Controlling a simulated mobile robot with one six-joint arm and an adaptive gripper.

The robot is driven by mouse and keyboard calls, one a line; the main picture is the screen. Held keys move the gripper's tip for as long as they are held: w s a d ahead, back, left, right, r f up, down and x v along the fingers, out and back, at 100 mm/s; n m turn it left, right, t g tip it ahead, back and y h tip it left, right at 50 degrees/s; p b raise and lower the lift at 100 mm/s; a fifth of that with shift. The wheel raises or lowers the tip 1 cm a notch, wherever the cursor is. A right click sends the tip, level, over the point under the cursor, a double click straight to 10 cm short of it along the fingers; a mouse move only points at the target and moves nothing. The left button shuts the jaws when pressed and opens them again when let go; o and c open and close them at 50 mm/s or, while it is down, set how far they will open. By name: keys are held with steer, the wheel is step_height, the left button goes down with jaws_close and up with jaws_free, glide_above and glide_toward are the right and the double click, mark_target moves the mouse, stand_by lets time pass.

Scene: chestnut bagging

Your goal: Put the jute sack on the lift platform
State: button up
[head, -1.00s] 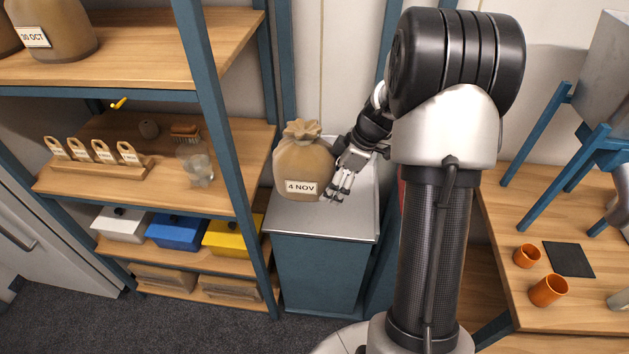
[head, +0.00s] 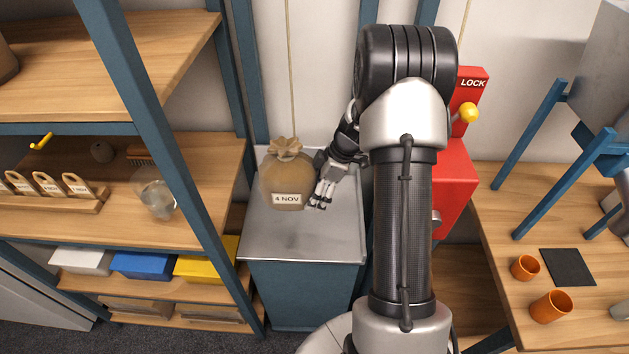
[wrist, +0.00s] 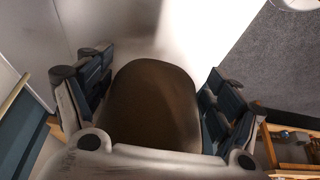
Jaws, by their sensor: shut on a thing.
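The tan jute sack (head: 285,178), tied at the top and labelled "4 NOV", is upright over the grey metal top of the lift platform (head: 302,238). Whether its base touches the metal is unclear. My gripper (head: 318,196) is at the sack's right side, shut on it. In the wrist view the brown body of the sack (wrist: 152,108) fills the space between the two dark fingers. The fingertips' contact points are partly hidden.
A wooden shelf with blue posts (head: 148,130) stands close on the left, holding a glass jar (head: 155,193) and coloured boxes. A red lock box (head: 455,185) with a yellow-knobbed lever is behind my arm. A wooden table (head: 495,205) with orange cups is on the right.

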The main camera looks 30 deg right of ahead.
mark_target(311, 220)
step_height(311, 220, down, 11)
steer(key=shift+w+f+b, duration=0.1)
steer(key=shift+b, duration=1.15)
steer(key=shift+f, duration=0.1)
steer(key=o, duration=1.9)
steer(key=shift+o, duration=0.2)
